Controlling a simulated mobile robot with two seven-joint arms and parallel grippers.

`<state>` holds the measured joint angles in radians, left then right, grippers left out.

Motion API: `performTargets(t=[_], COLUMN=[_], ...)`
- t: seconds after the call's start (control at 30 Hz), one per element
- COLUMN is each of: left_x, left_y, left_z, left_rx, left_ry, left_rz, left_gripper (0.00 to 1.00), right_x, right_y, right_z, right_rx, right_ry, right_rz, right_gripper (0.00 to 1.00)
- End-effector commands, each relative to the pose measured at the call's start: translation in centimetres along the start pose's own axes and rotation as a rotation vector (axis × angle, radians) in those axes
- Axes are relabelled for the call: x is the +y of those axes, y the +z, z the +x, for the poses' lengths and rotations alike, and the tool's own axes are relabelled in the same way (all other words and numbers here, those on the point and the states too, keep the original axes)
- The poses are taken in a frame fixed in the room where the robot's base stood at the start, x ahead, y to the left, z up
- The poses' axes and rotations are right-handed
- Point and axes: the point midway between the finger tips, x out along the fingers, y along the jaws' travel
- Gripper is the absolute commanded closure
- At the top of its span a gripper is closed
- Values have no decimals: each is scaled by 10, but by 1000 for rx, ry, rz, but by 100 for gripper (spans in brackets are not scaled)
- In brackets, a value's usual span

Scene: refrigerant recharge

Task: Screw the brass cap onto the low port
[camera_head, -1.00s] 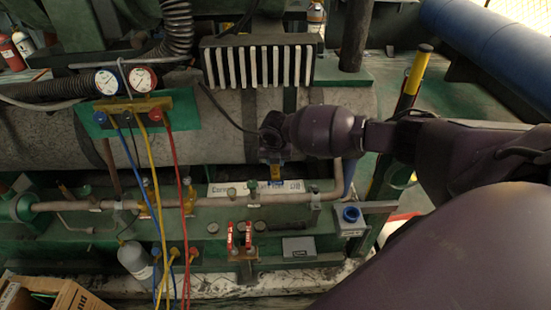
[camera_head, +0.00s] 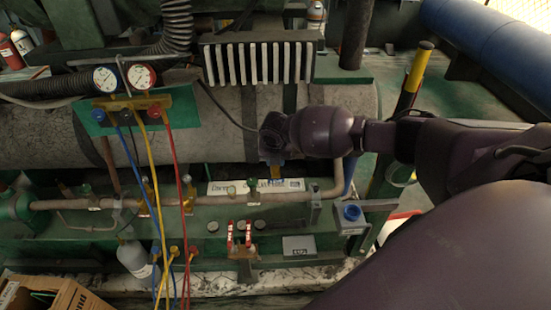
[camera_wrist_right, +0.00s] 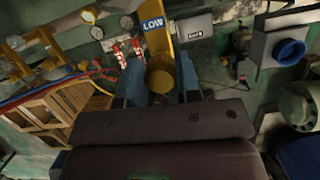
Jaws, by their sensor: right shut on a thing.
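My right gripper (camera_head: 275,153) reaches in from the right, pointing down above the copper pipe (camera_head: 120,203). In the right wrist view its two blue fingers (camera_wrist_right: 160,64) are shut on the round brass cap (camera_wrist_right: 160,79). A yellow low port post (camera_wrist_right: 157,42) with a blue LOW label (camera_wrist_right: 153,23) stands directly beyond the cap. The cap overlaps the post in this view, so I cannot tell whether they touch or whether threads are engaged. In the head view the gripper hides the cap, with a yellow piece (camera_head: 276,172) showing just below it. My left gripper is not in view.
A gauge manifold (camera_head: 125,78) with blue, yellow and red hoses hangs at the left. Red-handled valves (camera_head: 240,234) and a blue-capped box (camera_head: 352,213) stand in front of the pipe. A grey finned block (camera_head: 260,62) is behind the gripper. A cardboard box (camera_head: 60,294) is at lower left.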

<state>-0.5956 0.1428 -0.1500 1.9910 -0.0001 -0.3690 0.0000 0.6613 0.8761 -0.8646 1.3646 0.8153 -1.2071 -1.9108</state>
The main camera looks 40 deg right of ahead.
Motion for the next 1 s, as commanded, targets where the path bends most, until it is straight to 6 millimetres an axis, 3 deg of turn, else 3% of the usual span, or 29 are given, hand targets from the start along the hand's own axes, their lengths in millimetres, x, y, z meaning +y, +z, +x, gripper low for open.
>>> performTargets(t=[0.7, 1.0], left_x=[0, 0], left_y=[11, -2], left_z=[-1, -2], left_rx=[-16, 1], left_ry=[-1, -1], left_rz=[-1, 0], left_gripper=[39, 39], right_x=[0, 1], right_y=[-3, -2], right_z=[9, 6], right_rx=[0, 0], right_ry=[0, -22], right_rz=[0, 86], right_gripper=[92, 92])
